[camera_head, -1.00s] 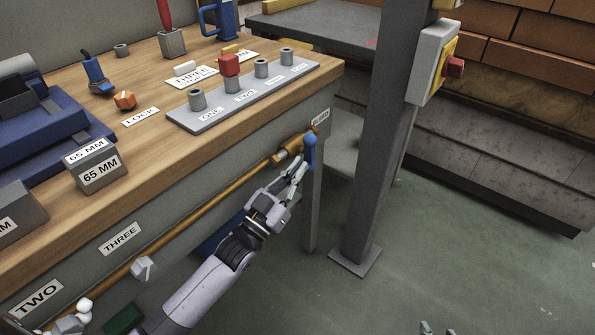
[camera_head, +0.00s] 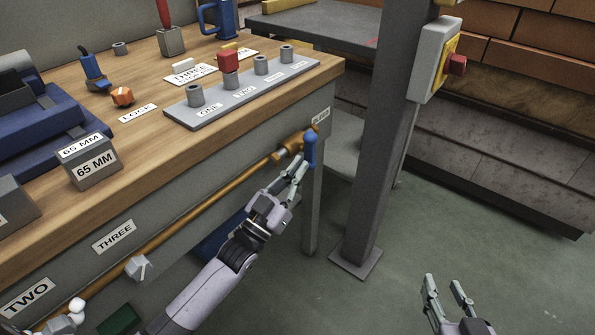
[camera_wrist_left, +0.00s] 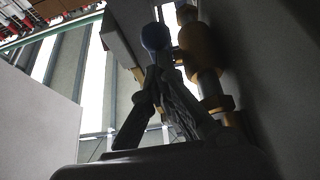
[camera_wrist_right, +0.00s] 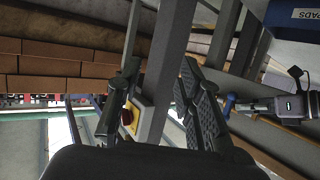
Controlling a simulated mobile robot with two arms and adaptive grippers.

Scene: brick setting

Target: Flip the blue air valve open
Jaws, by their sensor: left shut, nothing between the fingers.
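In the left wrist view the blue handle (camera_wrist_left: 155,37) shows just beyond my fingertips, beside the brass valve body (camera_wrist_left: 203,50). My left gripper (camera_head: 301,170) is shut and empty, its tips just below and beside the blue handle; I cannot tell if they touch it. My right gripper (camera_head: 445,284) is open and empty, low at the right over the floor. Its spread fingers also show in the right wrist view (camera_wrist_right: 158,85).
Labelled pegs stand on a grey strip (camera_head: 222,106) on the bench. The floor at right is clear.

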